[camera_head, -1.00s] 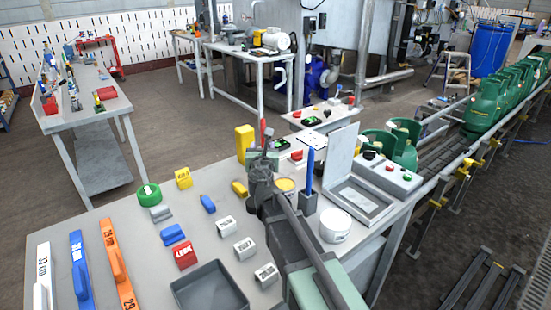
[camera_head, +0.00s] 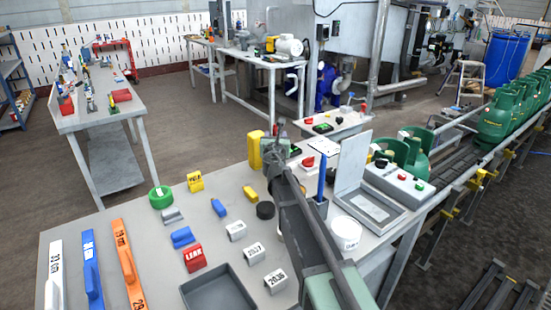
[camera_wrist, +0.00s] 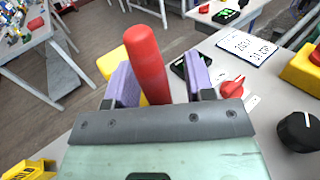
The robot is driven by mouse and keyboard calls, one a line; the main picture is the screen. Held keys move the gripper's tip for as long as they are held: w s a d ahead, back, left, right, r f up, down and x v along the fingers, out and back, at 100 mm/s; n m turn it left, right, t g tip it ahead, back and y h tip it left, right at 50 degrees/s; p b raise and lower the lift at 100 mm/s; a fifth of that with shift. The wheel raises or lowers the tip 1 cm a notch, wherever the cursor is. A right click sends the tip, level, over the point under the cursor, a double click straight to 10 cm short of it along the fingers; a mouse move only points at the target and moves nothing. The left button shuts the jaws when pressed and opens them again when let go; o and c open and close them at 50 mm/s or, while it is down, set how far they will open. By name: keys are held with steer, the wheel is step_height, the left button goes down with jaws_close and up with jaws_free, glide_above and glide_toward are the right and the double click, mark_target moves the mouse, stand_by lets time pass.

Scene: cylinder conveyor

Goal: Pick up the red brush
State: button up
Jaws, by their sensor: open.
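The red brush shows in the wrist view as a red, round-ended handle (camera_wrist: 147,62) between the two purple fingers of my gripper (camera_wrist: 160,85). The fingers are apart. I cannot tell whether either touches the handle. The handle's lower end is hidden behind the grey bar of my gripper. In the head view my gripper (camera_head: 277,150) is at the back of the grey table, just right of a yellow block (camera_head: 255,150). The brush is not clear there, behind my gripper and arm.
The grey table (camera_head: 140,222) holds a green roll (camera_head: 160,197), a red LEAK block (camera_head: 194,258), a grey tray (camera_head: 218,292) and several small blocks. A blue upright stick (camera_head: 322,178) and a white tub (camera_head: 346,232) stand right of my arm. Green cylinders (camera_head: 497,115) line the conveyor.

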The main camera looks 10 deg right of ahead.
steer(key=shift+s, duration=0.1)
steer(key=shift+c, duration=0.5)
jaws_close()
